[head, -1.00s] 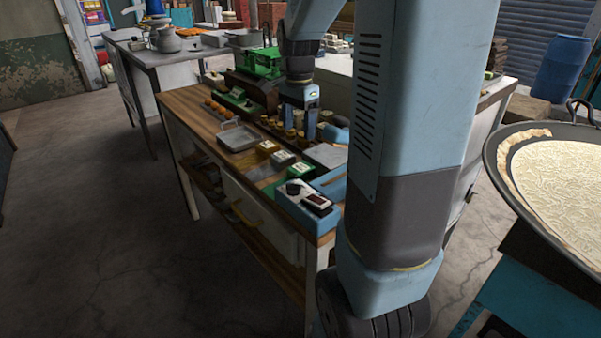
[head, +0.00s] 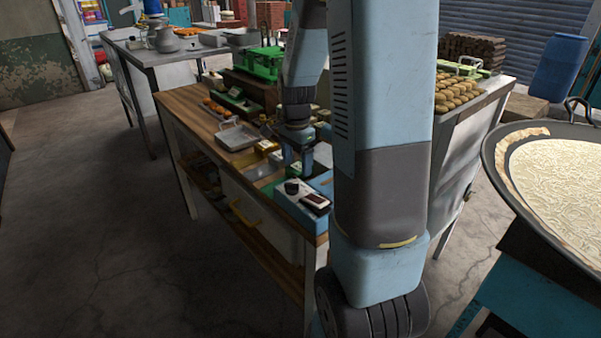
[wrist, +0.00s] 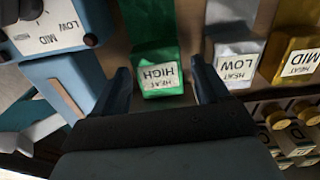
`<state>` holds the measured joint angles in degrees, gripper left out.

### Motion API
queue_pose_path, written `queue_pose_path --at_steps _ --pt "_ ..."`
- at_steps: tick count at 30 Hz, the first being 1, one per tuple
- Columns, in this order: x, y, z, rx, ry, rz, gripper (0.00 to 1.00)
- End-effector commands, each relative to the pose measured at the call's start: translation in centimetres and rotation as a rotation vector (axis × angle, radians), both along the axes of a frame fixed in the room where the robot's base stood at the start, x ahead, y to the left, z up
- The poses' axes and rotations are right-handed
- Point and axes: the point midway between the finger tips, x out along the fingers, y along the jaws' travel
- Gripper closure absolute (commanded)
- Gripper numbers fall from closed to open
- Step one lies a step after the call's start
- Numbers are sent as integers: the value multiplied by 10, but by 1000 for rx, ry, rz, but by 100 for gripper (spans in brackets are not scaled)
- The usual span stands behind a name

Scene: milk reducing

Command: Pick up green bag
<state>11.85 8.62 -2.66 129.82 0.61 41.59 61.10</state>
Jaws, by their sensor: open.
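The green bag (wrist: 152,55), with a white label reading HIGH HEAT, lies on the wooden bench top in the wrist view. My gripper (wrist: 160,72) is open, with one finger on each side of the bag's labelled end and gaps visible between bag and fingers. In the head view my gripper (head: 306,165) points down over the bench beside the blue control box. I cannot clearly make out the bag there, as my arm and gripper cover that area.
A silver bag (wrist: 236,60) labelled LOW and a gold bag (wrist: 298,50) labelled MID lie to the right. The blue control box (wrist: 62,35) is on the left. Several small yellow-topped items (wrist: 290,125) stand at lower right. A metal tray (head: 238,136) lies farther along the bench.

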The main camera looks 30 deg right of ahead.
Motion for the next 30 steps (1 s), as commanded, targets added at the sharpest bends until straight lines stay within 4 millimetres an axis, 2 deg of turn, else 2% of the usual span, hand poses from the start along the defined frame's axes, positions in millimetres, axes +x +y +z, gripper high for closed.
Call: queue_pose_path --at_steps 1,6,14,27,30 --pt "0 0 -8 1 3 0 26" --pt "0 0 -24 0 2 -1 26" --pt "0 0 -26 0 0 -1 26" --pt "0 -1 -26 0 0 -1 66" --pt "0 -1 -25 0 0 -2 66"
